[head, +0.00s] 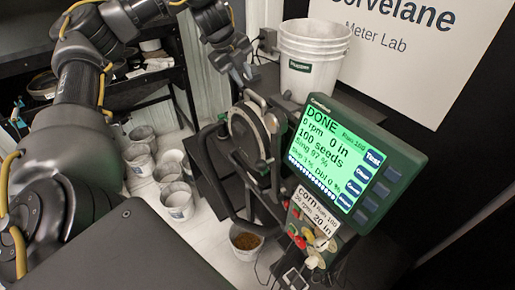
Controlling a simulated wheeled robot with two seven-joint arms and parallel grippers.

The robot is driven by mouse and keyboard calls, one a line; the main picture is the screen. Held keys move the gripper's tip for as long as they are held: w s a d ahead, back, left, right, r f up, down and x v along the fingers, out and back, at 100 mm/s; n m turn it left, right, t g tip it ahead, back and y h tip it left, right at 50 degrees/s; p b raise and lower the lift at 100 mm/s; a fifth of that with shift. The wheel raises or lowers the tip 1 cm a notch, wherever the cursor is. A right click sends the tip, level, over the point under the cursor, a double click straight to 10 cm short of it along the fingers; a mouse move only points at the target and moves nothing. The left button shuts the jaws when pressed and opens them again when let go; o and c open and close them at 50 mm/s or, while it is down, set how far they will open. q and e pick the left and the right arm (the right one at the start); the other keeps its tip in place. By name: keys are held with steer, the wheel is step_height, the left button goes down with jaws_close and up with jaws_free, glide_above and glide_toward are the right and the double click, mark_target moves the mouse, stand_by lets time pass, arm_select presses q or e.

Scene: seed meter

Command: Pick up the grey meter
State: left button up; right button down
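My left arm reaches in from the left and over the top. My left gripper (241,72) is above and slightly left of the meter, pointing down toward it, apart from it as far as I can see. Its fingers are small and dark here, so their opening is unclear. My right gripper is not in view.
A green-cased monitor (350,160) reads DONE, 100 seeds. White stacked buckets (312,55) stand behind the meter. A control box (308,232) hangs below the monitor. A cup of brown seed (246,242) sits below the stand. Several white buckets (178,200) stand on the floor at left.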

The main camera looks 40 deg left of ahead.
mark_target(252, 93)
arm_select(q)
steer(key=x, duration=0.4)
steer(key=shift+w+a, duration=0.15)
steer(key=shift+w+f, duration=0.1)
steer(key=shift+w, duration=0.1)
steer(key=shift+s, duration=0.1)
steer(key=p+x, duration=0.3)
steer(key=x, duration=0.1)
steer(key=shift+f, duration=0.1)
steer(key=shift+w+f, duration=0.25)
steer(key=shift+f, duration=0.25)
steer(key=shift+s+r, duration=0.1)
jaws_close()
stand_by(0.4)
